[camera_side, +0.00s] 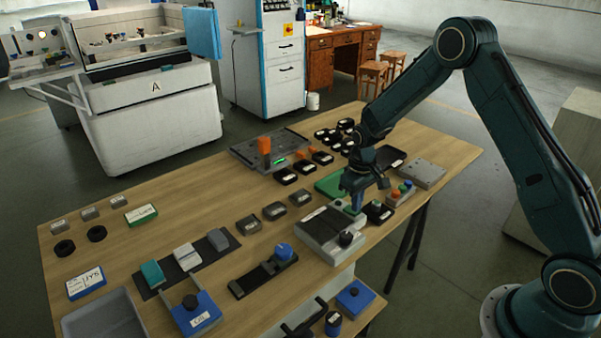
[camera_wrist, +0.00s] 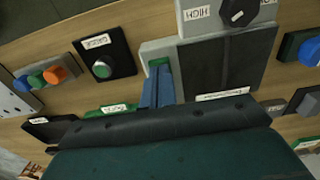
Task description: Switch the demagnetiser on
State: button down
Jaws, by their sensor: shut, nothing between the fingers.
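The demagnetiser is a grey box with a dark top plate (camera_side: 322,224) and a black knob (camera_side: 346,238). A green switch (camera_wrist: 159,62) sits on a grey strip at the plate's side, partly hidden by my fingers. My gripper (camera_side: 354,204) points down at this switch; its blue fingers (camera_wrist: 157,90) are shut and empty. I cannot tell whether they touch the switch or which way it is set.
Next to it are a black box with a green button (camera_wrist: 102,69) and a grey box with coloured buttons (camera_side: 401,192). A green mat (camera_side: 331,184) lies behind. Several small dark blocks stand to the left. A blue knob unit (camera_side: 283,252) is nearer the front left.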

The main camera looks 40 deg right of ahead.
jog(key=shift+f, duration=0.4)
dwell(0.3)
jog(key=shift+r, duration=3.55)
jog(key=s+a+r+t, duration=0.1)
jog(key=s+a+r, duration=0.3)
jog(key=r, duration=0.5)
jog(key=s+a+r+t, duration=0.1)
jog(key=s+r, duration=0.5)
jog(key=r, duration=0.2)
jog(key=s+a+r+t, duration=0.1)
jog(key=s+a+r, duration=0.1)
jog(key=s, duration=0.7)
jog(key=s+a+r+t, duration=0.2)
jog(key=s+r, duration=0.2)
jog(key=s, duration=0.5)
jog(key=shift+s+a+t, duration=0.2)
jog(key=shift+s+t, duration=0.1)
